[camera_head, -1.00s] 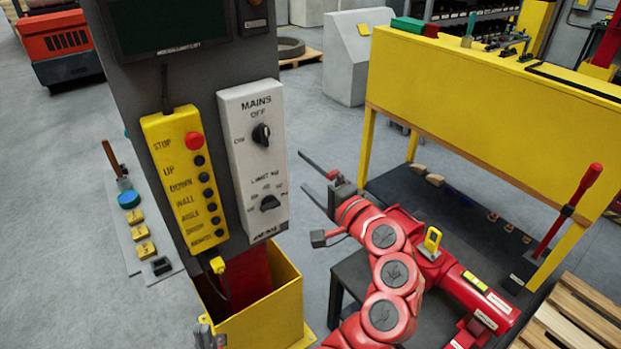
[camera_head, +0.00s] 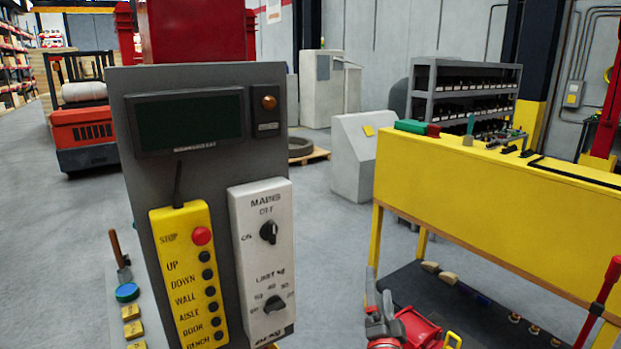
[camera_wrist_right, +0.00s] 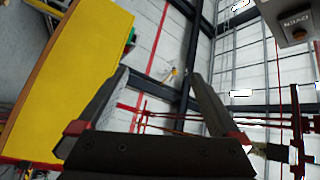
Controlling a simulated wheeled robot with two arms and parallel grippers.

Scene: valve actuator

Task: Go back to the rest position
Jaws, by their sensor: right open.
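My right gripper (camera_head: 378,305) is low in the head view, right of the white switch box, at the end of my red right arm. It also shows in the right wrist view (camera_wrist_right: 158,78), with its two dark fingers spread apart and nothing between them. It touches nothing that I can see. My left gripper is not in view.
A grey control panel (camera_head: 138,178) carries a yellow button pendant (camera_head: 184,270) and a white MAINS switch box (camera_head: 262,258). A yellow workbench (camera_head: 470,205) stands at the right, with a red lever (camera_head: 603,290) near its front.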

